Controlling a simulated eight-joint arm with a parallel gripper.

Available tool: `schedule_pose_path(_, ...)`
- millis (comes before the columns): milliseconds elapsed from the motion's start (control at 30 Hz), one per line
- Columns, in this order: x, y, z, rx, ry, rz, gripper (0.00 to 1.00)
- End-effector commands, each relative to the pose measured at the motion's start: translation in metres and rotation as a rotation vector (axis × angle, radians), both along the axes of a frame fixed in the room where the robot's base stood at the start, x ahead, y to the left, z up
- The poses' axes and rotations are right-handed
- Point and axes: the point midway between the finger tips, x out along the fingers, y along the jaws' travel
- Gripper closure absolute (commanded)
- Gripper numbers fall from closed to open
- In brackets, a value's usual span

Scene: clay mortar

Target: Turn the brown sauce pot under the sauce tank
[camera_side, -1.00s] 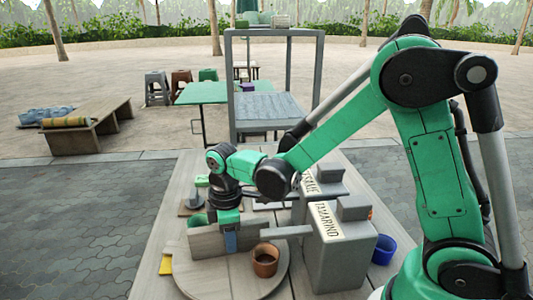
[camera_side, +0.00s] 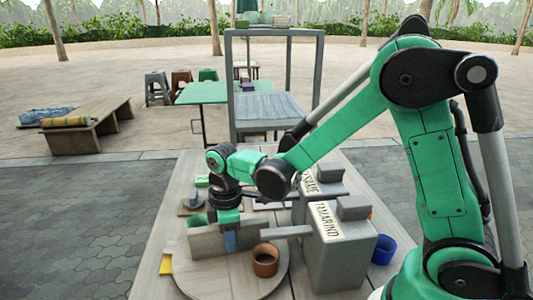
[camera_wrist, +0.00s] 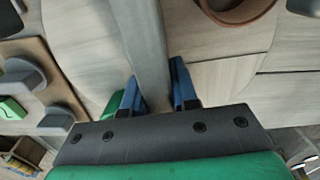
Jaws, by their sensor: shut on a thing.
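The brown sauce pot (camera_side: 265,260) stands upright on a round turntable (camera_side: 222,278), on the near side of an upright grey divider (camera_side: 206,243). Part of the pot shows at the top of the wrist view (camera_wrist: 238,12). My gripper (camera_side: 230,241) points down and is shut on the divider; its blue fingers (camera_wrist: 158,88) lie on both sides of it in the wrist view. The grey tank marked TAMARIND (camera_side: 340,250) stands right of the turntable, its spout (camera_side: 287,232) reaching left just above and beyond the pot. The tank marked SESAME (camera_side: 322,188) stands behind.
A green pot (camera_side: 197,220) is partly hidden behind the divider. A blue cup (camera_side: 384,249) stands right of the tanks. A yellow piece (camera_side: 165,265) shows at the turntable's left edge. A board with a grey tool (camera_side: 194,202) lies farther back.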

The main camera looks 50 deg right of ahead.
Motion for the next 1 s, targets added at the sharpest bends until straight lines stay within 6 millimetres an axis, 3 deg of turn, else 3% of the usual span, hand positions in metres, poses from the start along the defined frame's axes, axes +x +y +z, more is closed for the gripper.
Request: schedule_pose_path(1000,0.0,0.0001,0.0005,-0.001,0.002,0.088,1.0)
